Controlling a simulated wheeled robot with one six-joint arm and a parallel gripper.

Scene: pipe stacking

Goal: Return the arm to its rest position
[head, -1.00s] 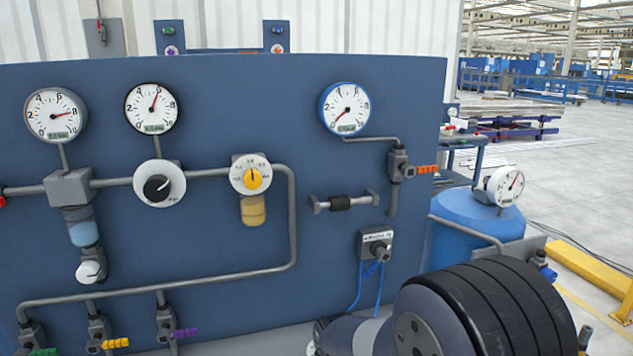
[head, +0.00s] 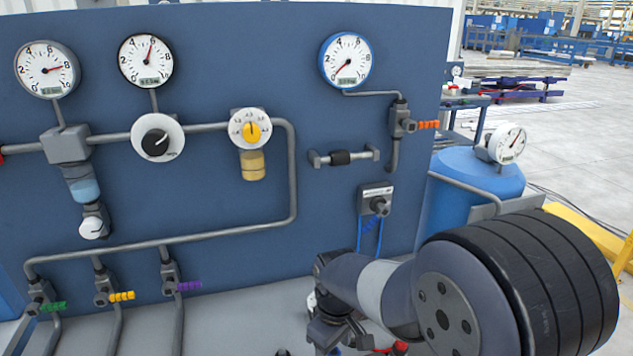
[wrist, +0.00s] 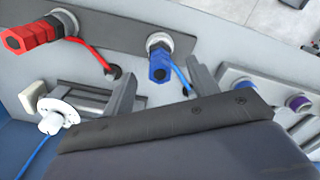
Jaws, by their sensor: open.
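My arm (head: 445,295) shows at the lower right in the head view, with a thick black ribbed joint cover. Its far end points down in front of the blue panel, and my fingertips cannot be made out there. In the wrist view my gripper (wrist: 163,82) is open, with its two grey fingers apart and nothing held between them. A dark cover on my wrist fills the lower part of that view. A blue connector (wrist: 160,62) lies just beyond the finger gap, and a red connector (wrist: 38,36) is at the upper left.
The blue panel (head: 240,60) carries gauges, pipes and valves with coloured handles. A blue tank (head: 470,200) with a gauge stands to the right, beside a yellow rail (head: 575,228). In the wrist view a white round fitting (wrist: 58,115) with a blue cable is at the left.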

